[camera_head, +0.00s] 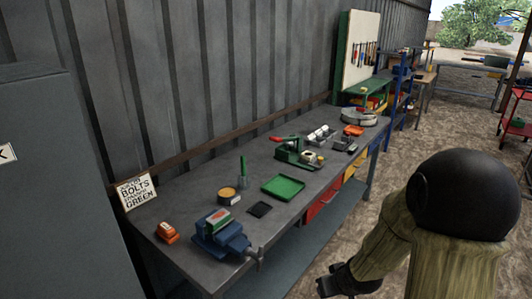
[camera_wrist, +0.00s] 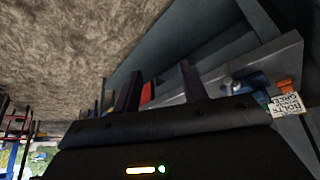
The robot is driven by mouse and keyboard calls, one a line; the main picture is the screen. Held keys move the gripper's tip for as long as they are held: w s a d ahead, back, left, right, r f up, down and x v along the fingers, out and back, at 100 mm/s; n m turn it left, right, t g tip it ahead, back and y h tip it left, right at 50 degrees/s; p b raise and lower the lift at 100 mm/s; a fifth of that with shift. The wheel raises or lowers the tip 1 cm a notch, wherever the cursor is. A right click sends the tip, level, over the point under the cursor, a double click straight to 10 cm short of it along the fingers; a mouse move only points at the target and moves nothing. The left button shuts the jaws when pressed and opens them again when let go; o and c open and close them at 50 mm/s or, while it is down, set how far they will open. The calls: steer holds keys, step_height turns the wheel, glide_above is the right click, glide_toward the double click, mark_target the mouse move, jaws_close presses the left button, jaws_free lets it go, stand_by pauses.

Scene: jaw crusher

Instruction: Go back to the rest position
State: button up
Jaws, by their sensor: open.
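My gripper (camera_head: 338,283) is at the bottom of the head view, in front of the workbench and apart from it. In the wrist view the gripper (camera_wrist: 158,85) has its two dark fingers spread, with nothing between them. My arm fills the lower right of the head view. The workbench (camera_head: 180,212) runs along the wall, with its grey top in full view. In the wrist view the bench (camera_wrist: 275,55) appears tilted, beyond the fingers.
On the bench are a blue vise (camera_head: 222,238), a green tray (camera_head: 283,187), a dark pad (camera_head: 260,209), an orange item (camera_head: 167,232) and a bolts sign (camera_head: 136,191). A grey cabinet (camera_head: 60,200) stands left. A red cart (camera_head: 518,120) stands far right. Dirt floor (camera_head: 400,150) lies beside the bench.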

steer(key=s+a+r+m+g+h+p, duration=0.1)
steer(key=s+a+r+m+g+p, duration=0.1)
steer(key=s+r, duration=0.8)
steer(key=shift+s+m+g+p, duration=0.3)
steer(key=shift+s+g+p, duration=0.2)
steer(key=shift+s+g, duration=0.15)
